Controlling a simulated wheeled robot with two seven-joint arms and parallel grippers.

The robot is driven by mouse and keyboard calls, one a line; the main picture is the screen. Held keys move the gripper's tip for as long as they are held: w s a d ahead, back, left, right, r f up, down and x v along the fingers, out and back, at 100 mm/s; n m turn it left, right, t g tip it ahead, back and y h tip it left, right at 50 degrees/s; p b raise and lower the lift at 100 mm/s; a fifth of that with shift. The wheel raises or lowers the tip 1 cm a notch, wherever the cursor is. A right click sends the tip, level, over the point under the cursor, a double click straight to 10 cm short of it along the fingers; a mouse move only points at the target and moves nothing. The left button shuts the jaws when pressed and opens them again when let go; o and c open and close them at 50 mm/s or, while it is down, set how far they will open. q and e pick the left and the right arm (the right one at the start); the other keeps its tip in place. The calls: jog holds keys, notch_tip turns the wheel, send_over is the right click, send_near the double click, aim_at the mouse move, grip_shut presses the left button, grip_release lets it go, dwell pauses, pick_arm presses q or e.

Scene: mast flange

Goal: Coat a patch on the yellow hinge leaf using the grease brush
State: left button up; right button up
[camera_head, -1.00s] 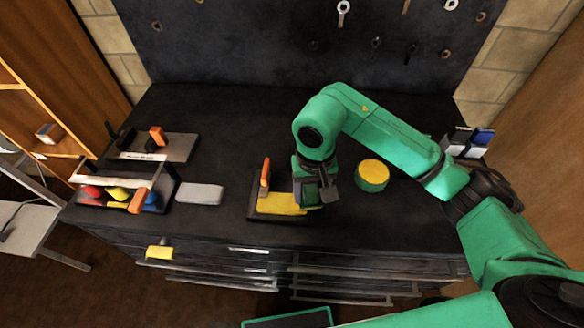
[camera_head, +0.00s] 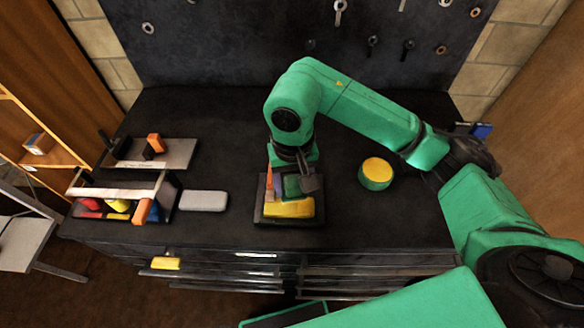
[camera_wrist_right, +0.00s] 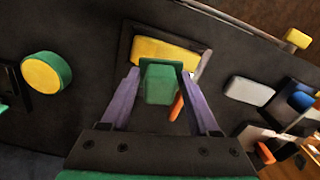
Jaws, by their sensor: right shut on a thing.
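The yellow hinge leaf (camera_head: 290,209) lies flat on a dark base plate (camera_head: 290,222) near the table's front edge. It also shows in the right wrist view (camera_wrist_right: 165,52). My right gripper (camera_head: 296,188) is over the back part of the leaf. Its purple fingers are shut on a green block-shaped piece, seemingly the grease brush (camera_wrist_right: 160,84). That piece hides part of the leaf's edge, and I cannot tell whether its tip touches the leaf. A green round tin with a yellow top (camera_head: 376,173) stands to the right. My left gripper is not in view.
A pale grey block (camera_head: 203,200) lies further left, beside a rack (camera_head: 120,187) with coloured pieces. The table between the hinge and the tin is clear.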

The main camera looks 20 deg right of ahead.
notch_tip(320, 180, up, 3)
jog(key=shift+a+f+p, duration=0.15)
jog(key=shift+p, duration=0.4)
jog(key=shift+r, duration=0.4)
